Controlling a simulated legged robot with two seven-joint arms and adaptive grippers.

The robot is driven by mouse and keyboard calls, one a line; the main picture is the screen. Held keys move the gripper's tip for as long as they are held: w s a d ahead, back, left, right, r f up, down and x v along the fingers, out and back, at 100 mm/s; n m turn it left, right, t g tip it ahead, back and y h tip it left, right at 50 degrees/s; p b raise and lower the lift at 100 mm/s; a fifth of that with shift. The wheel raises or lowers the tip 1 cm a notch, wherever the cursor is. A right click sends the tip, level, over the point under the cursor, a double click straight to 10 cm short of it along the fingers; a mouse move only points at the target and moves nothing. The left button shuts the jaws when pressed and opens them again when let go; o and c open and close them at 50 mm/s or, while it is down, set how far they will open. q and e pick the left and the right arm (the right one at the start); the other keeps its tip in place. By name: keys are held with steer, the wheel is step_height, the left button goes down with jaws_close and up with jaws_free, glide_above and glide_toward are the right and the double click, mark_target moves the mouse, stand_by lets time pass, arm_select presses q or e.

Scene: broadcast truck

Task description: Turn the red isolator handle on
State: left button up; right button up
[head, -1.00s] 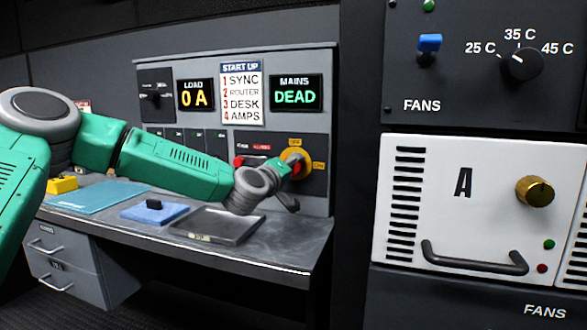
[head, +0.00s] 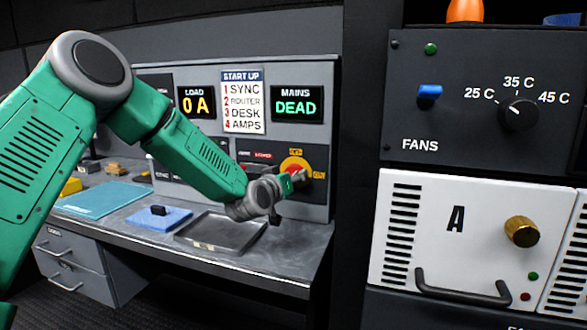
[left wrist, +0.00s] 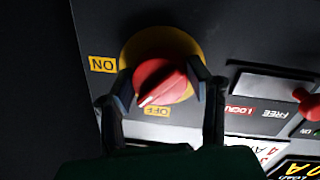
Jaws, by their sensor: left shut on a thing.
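The red isolator handle (left wrist: 160,82) sits on a yellow disc (left wrist: 165,42) on the grey panel. Its white pointer line slants down-left in the left wrist view, between the OFF label (left wrist: 156,111) and the ON label (left wrist: 103,65), nearer OFF. My left gripper (left wrist: 163,78) is shut on the handle, one finger on each side. In the head view my left gripper (head: 288,186) is at the handle (head: 299,173) and partly hides it. The MAINS display (head: 296,105) reads DEAD and the LOAD display (head: 194,102) reads 0 A. My right gripper is not in view.
A red knob (left wrist: 309,104) stands by a slot marked FREE, beside the handle. The desk below carries a dark tray (head: 222,232), a blue pad (head: 158,219) and a teal mat (head: 105,198). The FANS rack (head: 440,115) stands close on the right.

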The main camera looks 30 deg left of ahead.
arm_select(q)
steer(key=m+p, duration=0.1)
steer(key=r+m+p, duration=0.1)
steer(key=shift+w+a+m+y, duration=0.1)
steer(key=shift+m+y, duration=0.2)
steer(key=m+p, duration=0.1)
steer(key=m, duration=0.1)
steer(key=shift+m, duration=0.3)
steer(key=shift+f+m+g+y+p, duration=0.1)
steer(key=shift+m+g+y+p, duration=0.25)
steer(key=shift+m+p, duration=1.1)
steer(key=shift+m+b, duration=0.6)
steer(key=shift+m, duration=0.05)
steer(key=o, duration=1.2)
steer(key=shift+f, duration=0.15)
steer(key=shift+c, duration=0.2)
steer(key=shift+f, duration=0.1)
